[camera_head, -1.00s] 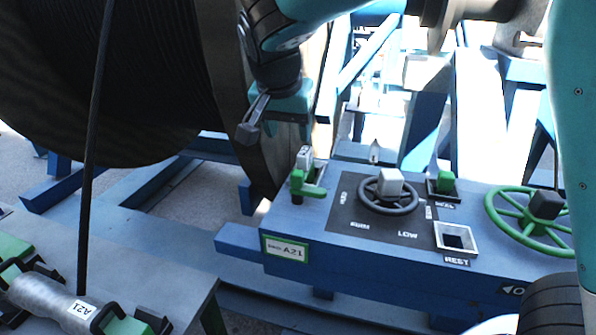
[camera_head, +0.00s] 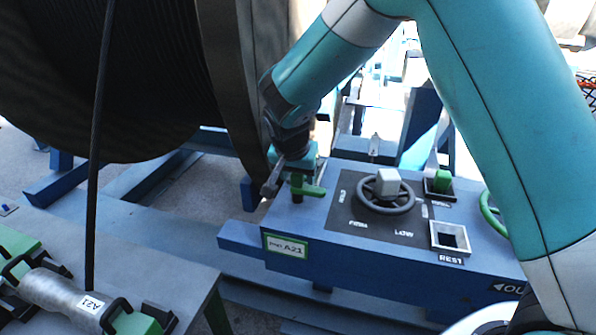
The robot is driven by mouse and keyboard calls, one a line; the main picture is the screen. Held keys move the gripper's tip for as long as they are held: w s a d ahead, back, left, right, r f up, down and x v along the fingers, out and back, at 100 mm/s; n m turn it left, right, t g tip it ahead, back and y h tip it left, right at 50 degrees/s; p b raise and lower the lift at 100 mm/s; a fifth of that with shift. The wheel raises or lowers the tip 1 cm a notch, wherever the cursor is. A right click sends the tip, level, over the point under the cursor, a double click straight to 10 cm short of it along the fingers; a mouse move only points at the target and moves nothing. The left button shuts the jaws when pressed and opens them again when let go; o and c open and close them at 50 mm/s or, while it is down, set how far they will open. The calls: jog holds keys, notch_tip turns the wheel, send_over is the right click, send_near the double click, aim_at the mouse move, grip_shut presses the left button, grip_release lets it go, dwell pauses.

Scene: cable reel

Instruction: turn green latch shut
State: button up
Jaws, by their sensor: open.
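My gripper (camera_head: 273,184) is open and points down, just left of and behind the latch. I cannot tell whether a finger touches the latch. Nothing shows between the fingers.
A large cable reel (camera_head: 130,75) stands at the left behind the box. A dark handwheel (camera_head: 386,192), a green switch (camera_head: 442,181) and a square REST socket (camera_head: 449,237) are on the box. A green wheel (camera_head: 492,212) is mostly hidden by my arm.

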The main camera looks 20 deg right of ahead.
jog(key=shift+c, duration=0.2)
jog(key=c, duration=0.9)
jog(key=shift+n, duration=0.3)
jog(key=n+y+b, duration=0.1)
jog(key=n+b, duration=0.1)
jog(key=n, duration=0.1)
jog(key=shift+n+t+y, duration=0.3)
jog(key=n+y+b, duration=0.1)
jog(key=n, duration=0.3)
jog(key=shift+n+y+b, duration=0.3)
jog(key=shift+y+b, duration=0.05)
jog(key=shift+y, duration=0.05)
jog(key=n+y+b, duration=0.1)
jog(key=n, duration=0.3)
jog(key=shift+y, duration=0.3)
jog(key=n, duration=0.2)
jog(key=n+g+y, duration=0.1)
jog(key=n, duration=0.2)
jog(key=shift+g+b, duration=0.3)
jog(key=shift+y, duration=0.3)
